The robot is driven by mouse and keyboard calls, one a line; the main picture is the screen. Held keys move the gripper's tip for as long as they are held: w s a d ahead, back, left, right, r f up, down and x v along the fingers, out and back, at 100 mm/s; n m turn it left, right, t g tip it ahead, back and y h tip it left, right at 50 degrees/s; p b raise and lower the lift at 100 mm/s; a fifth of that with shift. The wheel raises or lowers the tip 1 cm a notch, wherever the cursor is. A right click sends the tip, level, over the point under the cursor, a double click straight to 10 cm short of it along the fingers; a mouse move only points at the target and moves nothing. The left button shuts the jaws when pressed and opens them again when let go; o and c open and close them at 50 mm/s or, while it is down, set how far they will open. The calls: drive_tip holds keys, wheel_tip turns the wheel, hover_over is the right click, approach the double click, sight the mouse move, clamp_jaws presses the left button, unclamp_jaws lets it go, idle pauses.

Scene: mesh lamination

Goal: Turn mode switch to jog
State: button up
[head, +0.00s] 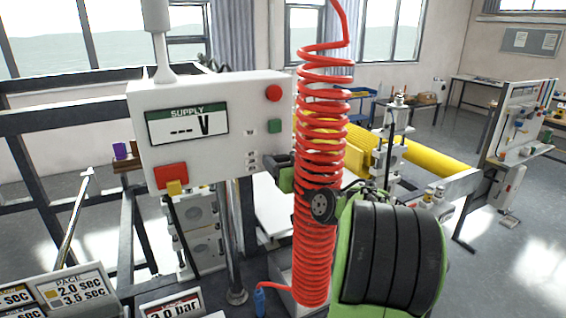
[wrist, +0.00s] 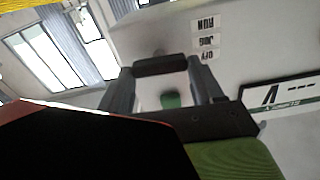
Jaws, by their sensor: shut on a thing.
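The mode switch (wrist: 160,66) shows in the wrist view as a dark bar-shaped handle on the white control box, between my two fingers. My gripper (wrist: 161,78) is shut on this handle. In the head view my gripper (head: 276,160) is at the right edge of the box face, and the switch is hidden there. The handle lies nearly level in that view. I cannot tell which label it points at.
The control box (head: 205,155) carries a SUPPLY display (head: 187,127), a red button (head: 273,93) and a green button (head: 274,126) above the switch area. A coiled red hose (head: 320,150) hangs close in front of my arm. A yellow roller (head: 430,160) lies behind.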

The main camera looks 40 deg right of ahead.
drive_tip(key=m+b, duration=0.1)
drive_tip(key=m, duration=0.2)
drive_tip(key=shift+f+m, duration=0.1)
drive_tip(key=shift+m, duration=0.2)
drive_tip(key=shift+d+m+b, duration=0.15)
drive_tip(key=shift+m+b, duration=0.25)
drive_tip(key=shift+m, duration=1.8)
drive_tip(key=o, duration=1.1)
drive_tip(key=shift+c, duration=0.2)
drive_tip(key=shift+s, duration=0.15)
